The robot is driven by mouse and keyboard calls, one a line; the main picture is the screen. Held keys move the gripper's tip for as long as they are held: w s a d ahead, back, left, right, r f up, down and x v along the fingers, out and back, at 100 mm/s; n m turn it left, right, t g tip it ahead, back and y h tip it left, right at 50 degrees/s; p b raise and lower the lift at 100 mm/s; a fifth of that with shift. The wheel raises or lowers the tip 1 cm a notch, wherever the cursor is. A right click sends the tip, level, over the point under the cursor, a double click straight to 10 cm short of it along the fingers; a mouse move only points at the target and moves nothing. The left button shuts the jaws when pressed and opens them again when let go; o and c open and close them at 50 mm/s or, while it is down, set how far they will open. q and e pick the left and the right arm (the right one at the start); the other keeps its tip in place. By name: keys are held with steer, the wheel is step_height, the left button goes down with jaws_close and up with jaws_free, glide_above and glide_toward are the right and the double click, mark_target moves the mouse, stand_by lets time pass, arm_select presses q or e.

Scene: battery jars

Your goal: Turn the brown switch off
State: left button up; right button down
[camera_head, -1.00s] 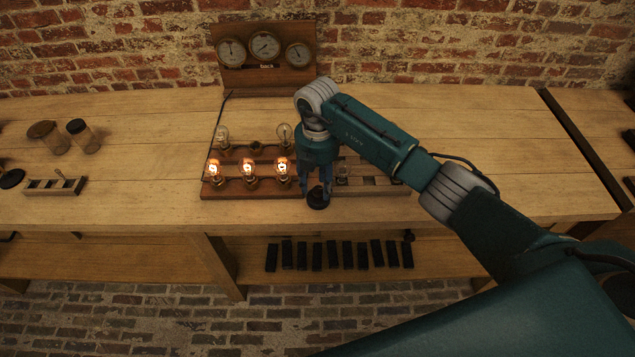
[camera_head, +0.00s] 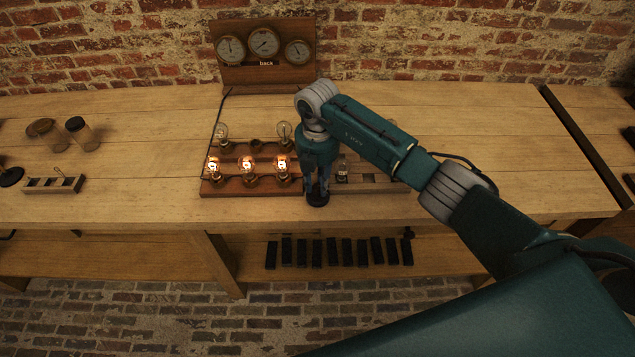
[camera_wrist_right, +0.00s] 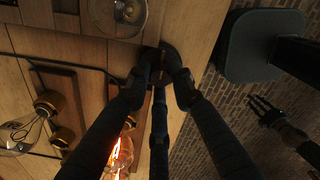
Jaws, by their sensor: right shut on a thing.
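My right gripper (camera_head: 318,195) is pointed down at the front edge of the bench. Its fingers are closed around the top of a small dark switch with a round base (camera_head: 318,203). Its brown colour is hard to make out in this light. In the right wrist view the fingertips (camera_wrist_right: 160,65) meet on a dark piece of it, and the fingers hide most of it. My left gripper (camera_wrist_right: 268,112) shows small in the right wrist view, low over the brick floor, its fingers spread and empty.
Just left of my right gripper is a wooden board with glowing bulbs (camera_head: 249,165) and unlit ones behind. A wooden rack with a glass jar (camera_head: 342,171) stands to the right. A gauge panel (camera_head: 265,75) is behind. The bench's left part holds jars (camera_head: 82,133) and a small tray (camera_head: 52,187).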

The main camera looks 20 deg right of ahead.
steer(key=shift+a+n, duration=0.1)
steer(key=shift+n, duration=0.3)
steer(key=n+b, duration=0.2)
steer(key=n, duration=0.1)
steer(key=shift+f+b, duration=0.2)
steer(key=shift+b, duration=0.15)
steer(key=n+b, duration=0.3)
steer(key=n, duration=0.1)
steer(key=shift+s+n, duration=0.1)
steer(key=shift+n, duration=0.3)
steer(key=n+b, duration=0.4)
steer(key=n, duration=0.1)
steer(key=shift+s+n+b, duration=0.1)
steer(key=shift+n+b, duration=1.1)
steer(key=shift+n, duration=0.8)
steer(key=shift+d+r, duration=0.1)
steer(key=shift+d, duration=0.1)
steer(key=c, duration=1.5)
jaws_free()
steer(key=shift+r, duration=0.1)
